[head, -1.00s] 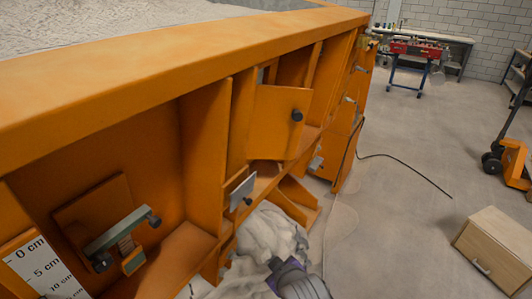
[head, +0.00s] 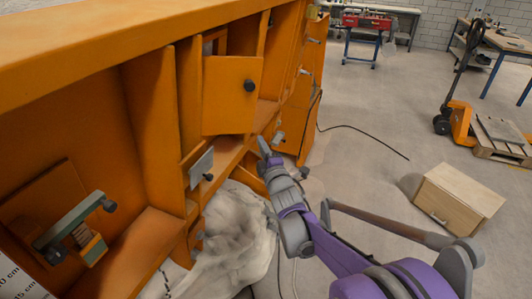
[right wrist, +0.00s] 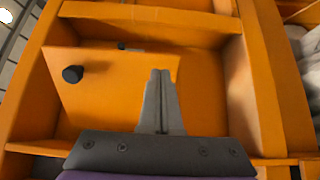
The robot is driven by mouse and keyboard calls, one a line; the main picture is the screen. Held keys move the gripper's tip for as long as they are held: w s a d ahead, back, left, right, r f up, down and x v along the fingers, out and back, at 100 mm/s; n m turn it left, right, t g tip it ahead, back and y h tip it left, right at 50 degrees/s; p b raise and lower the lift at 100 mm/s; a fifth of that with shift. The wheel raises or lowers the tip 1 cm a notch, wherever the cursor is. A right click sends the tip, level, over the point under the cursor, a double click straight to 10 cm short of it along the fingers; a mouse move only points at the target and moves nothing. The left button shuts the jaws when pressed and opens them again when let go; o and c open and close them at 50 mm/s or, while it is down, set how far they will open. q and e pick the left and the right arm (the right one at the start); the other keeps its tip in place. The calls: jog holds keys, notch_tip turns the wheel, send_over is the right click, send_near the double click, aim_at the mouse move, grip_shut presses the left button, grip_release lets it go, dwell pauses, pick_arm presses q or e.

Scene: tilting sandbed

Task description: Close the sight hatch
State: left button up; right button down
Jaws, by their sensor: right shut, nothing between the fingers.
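The sight hatch appears to be the orange panel with a black knob (head: 223,98) in the side of the sandbed. It stands swung out from its frame, with a gap behind its upper edge. In the right wrist view the hatch (right wrist: 110,95) fills the left middle, its knob at the left. My right gripper (head: 264,146) is shut and empty, just below and right of the hatch in the head view. In the wrist view its fingertips (right wrist: 161,74) overlap the panel's right part; I cannot tell whether they touch it. My left gripper is out of view.
The orange sandbed frame (head: 80,40) has upright ribs around the hatch. A small grey plate (head: 201,167) sticks out lower left. A pale draped sheet (head: 235,235) lies below. A wooden box (head: 460,195) and pallet jack (head: 460,120) stand right on open floor.

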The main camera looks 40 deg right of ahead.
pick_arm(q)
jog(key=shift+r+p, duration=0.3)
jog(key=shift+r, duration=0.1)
pick_arm(e)
jog(key=x, duration=0.7)
jog(key=shift+w, duration=0.1)
